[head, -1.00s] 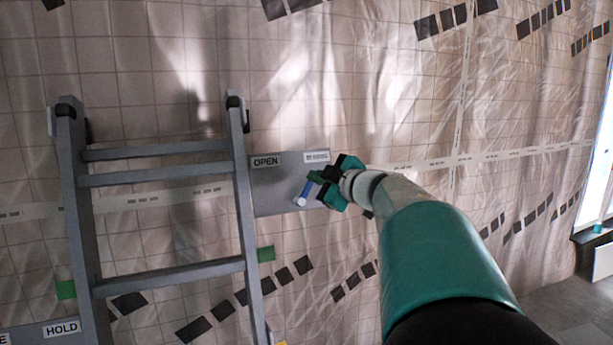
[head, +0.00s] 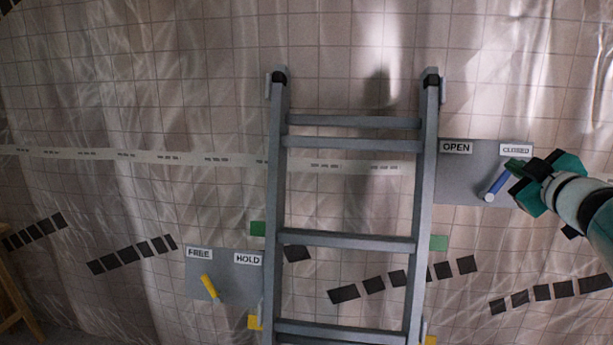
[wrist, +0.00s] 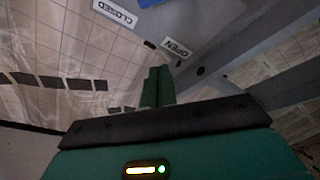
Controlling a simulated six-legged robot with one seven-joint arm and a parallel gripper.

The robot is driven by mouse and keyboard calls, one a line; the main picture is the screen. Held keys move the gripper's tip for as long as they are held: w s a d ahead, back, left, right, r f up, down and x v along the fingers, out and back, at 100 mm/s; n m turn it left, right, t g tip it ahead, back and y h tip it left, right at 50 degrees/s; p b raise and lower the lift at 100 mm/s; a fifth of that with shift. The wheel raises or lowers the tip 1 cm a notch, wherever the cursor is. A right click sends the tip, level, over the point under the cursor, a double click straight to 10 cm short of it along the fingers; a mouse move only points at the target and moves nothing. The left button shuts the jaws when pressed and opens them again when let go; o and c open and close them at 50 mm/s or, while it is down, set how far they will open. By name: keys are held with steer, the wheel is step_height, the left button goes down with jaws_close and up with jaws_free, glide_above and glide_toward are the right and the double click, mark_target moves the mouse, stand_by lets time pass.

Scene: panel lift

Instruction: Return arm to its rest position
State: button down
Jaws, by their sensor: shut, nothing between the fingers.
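My gripper (head: 516,165) is at the right of the head view, in front of the grey panel marked OPEN and CLOSED (head: 460,185). Its fingers look shut together, and they also show closed in the wrist view (wrist: 157,87). A blue lever (head: 498,183) with a pale end sits on this panel, tilted with its upper end toward the CLOSED label (head: 516,150). The fingertips overlap or lie close to the lever's upper end in the head view; I cannot tell whether they touch. The OPEN label (wrist: 175,48) appears upside down in the wrist view.
A grey ladder (head: 427,200) stands just left of the panel. Left of it is a second panel (head: 235,285), marked FREE and HOLD, with a yellow lever (head: 209,287). A tiled, plastic-draped wall (head: 150,90) is behind. A wooden stand (head: 15,295) shows at the far left.

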steer(key=s+a+f+m+g+y, duration=0.1)
steer(key=s+a+f+m+g, duration=0.3)
steer(key=s+a+f, duration=0.7)
steer(key=s+a+f+m+g, duration=0.4)
steer(key=s+a+f+g, duration=0.4)
steer(key=a, duration=1.1)
step_height(320, 180, down, 7)
steer(key=s, duration=0.3)
steer(key=shift+y, duration=0.4)
steer(key=shift+w+r, duration=0.1)
steer(key=shift+a, duration=0.1)
